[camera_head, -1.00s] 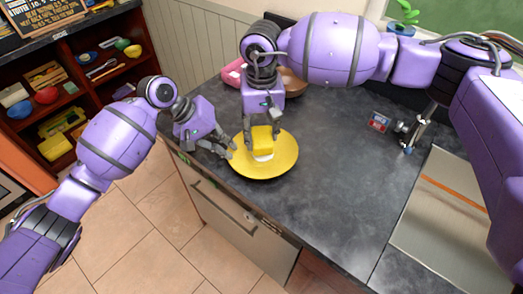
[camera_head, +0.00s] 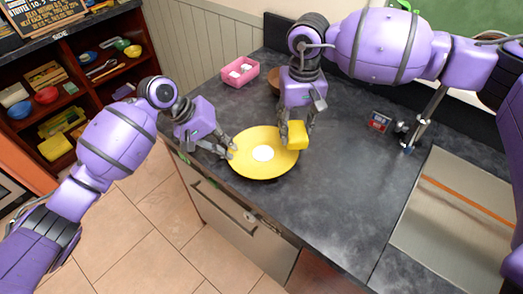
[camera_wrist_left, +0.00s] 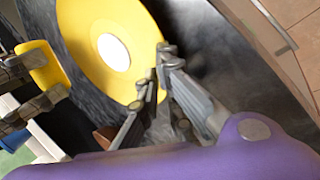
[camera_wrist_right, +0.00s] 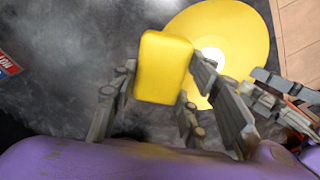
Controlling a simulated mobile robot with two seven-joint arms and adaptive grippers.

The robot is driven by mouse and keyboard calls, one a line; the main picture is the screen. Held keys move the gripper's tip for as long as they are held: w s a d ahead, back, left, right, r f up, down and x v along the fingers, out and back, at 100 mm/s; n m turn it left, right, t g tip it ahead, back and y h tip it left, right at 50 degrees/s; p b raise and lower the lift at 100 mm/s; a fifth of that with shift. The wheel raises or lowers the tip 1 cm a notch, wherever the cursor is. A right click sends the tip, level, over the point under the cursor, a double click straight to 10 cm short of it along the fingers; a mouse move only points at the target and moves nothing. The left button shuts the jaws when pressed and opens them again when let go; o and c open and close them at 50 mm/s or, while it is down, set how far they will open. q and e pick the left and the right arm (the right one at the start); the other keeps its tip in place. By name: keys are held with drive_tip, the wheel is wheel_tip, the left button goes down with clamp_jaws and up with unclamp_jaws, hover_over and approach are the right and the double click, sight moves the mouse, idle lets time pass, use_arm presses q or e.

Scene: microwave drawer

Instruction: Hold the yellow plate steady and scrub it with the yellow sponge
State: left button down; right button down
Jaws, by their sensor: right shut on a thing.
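The yellow plate (camera_head: 250,168) lies on the dark counter near its front edge, with a pale round patch in its middle; it also shows in the left wrist view (camera_wrist_left: 90,48). My left gripper (camera_head: 231,152) is at the plate's left rim, fingertips close to or touching it. Whether its fingers pinch the rim is unclear. My right gripper (camera_head: 296,124) is shut on the yellow sponge (camera_head: 297,136), at the plate's right rim in the head view. In the right wrist view the sponge (camera_wrist_right: 163,70) sits between the fingertips, beside the plate.
A pink container (camera_head: 240,71) and a partly hidden brown bowl (camera_head: 273,82) stand at the back. A small red-and-blue box (camera_head: 379,122) stands near the faucet, left of the sink (camera_head: 450,215). The counter (camera_head: 345,190) right of the plate is clear.

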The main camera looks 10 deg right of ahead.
drive_tip(key=shift+d, duration=0.1)
idle(0.3)
use_arm(q)
drive_tip(key=c, duration=1.9)
unclamp_jaws()
drive_tip(key=shift+o, duration=0.2)
drive_tip(key=v, duration=1.2)
drive_tip(key=shift+a, duration=0.15)
